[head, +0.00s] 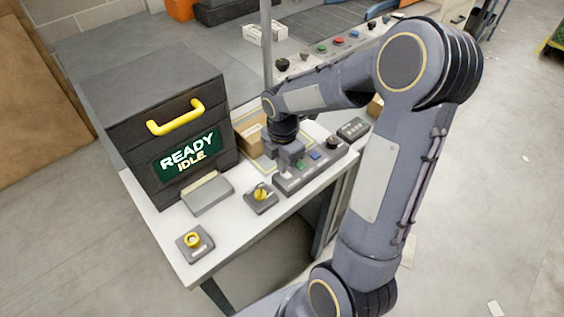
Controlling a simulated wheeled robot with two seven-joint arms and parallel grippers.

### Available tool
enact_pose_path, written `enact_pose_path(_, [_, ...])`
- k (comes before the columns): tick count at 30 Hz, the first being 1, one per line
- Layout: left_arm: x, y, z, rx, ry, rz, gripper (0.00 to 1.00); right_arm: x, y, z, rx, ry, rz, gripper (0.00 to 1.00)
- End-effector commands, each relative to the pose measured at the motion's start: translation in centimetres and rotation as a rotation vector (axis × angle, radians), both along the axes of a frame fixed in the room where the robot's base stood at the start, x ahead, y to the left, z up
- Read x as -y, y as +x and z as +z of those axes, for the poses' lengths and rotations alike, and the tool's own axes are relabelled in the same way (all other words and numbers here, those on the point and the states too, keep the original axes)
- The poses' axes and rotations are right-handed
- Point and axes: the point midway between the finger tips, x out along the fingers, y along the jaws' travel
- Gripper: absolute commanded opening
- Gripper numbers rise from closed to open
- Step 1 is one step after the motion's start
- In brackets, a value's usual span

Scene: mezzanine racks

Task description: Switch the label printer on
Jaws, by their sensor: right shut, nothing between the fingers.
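The dark box-shaped machine (150,120), apparently the label printer, stands on a white table with a yellow handle (175,117) on its front. Its green display (187,156) reads "READY IDLE". A grey control strip (296,183) to its right carries a green button (300,164), a blue button (314,155) and a black knob (333,142). My left gripper is not in view.
A yellow rotary switch (261,194) and a yellow round knob (194,241) sit on grey bases near the table's front. A grey slanted block (207,194) lies before the machine. A brown box (250,134) and a small keypad (353,129) stand close to my gripper.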

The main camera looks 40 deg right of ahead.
Motion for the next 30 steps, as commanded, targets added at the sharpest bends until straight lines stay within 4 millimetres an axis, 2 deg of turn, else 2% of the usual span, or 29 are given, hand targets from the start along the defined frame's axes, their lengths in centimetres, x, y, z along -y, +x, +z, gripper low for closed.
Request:
enact_pose_path(10, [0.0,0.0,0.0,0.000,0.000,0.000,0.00,0.0,0.0,-0.1,0.000,0.000,-0.001,0.00])
enact_pose_path(14, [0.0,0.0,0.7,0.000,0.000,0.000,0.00,0.0,0.2,-0.3,-0.044,-0.003,0.001,0.00])
enact_pose_path(22, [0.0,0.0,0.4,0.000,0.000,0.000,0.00,0.0,0.1,-0.5,-0.042,-0.004,-0.001,0.00])
enact_pose_path(30, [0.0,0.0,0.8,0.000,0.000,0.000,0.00,0.1,-0.9,-0.1,-0.044,-0.003,-0.002,0.00])
